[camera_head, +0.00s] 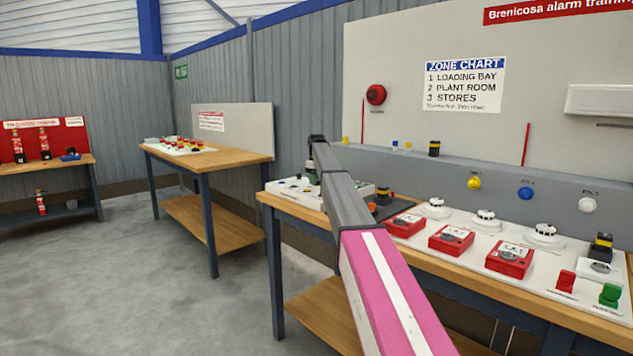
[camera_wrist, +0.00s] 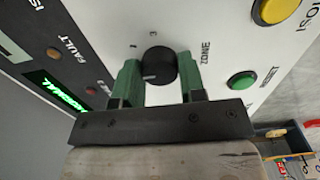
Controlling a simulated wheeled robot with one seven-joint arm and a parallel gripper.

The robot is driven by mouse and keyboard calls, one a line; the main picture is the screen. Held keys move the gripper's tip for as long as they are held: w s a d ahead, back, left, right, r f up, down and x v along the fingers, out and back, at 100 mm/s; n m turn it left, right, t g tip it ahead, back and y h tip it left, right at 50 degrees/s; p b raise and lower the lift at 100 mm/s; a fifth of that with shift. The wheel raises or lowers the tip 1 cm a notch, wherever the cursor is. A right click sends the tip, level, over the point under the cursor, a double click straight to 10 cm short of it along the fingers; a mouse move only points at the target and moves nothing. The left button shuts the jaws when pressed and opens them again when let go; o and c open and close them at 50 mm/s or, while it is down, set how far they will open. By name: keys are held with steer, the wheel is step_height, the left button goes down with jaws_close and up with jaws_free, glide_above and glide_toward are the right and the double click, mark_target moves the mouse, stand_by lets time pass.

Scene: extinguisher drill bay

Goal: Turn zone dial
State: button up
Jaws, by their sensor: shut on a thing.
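The zone dial (camera_wrist: 157,66) is a round black knob on a white panel face (camera_wrist: 215,45), beside the printed word ZONE in the wrist view. Small numerals, one of them a 3, are printed around it, and a pale pointer mark shows on its lower left. My gripper (camera_wrist: 158,74) has green fingers on either side of the knob and is shut on it. In the head view my arm crosses the white panel (camera_head: 295,187) on the bench and hides the dial. My gripper (camera_head: 313,168) is only partly visible there.
Near the dial are a green reset button (camera_wrist: 242,81), a yellow button (camera_wrist: 275,10) and a lit green NORMAL display (camera_wrist: 57,90). On the bench to the right stand red call points (camera_head: 451,239) and white detectors (camera_head: 486,220). A zone chart (camera_head: 464,84) hangs above. Open floor (camera_head: 150,290) lies left.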

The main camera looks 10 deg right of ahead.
stand_by(0.4)
steer(key=o, duration=0.9)
steer(key=shift+r, duration=0.1)
step_height(320, 180, up, 11)
steer(key=shift+f, duration=0.15)
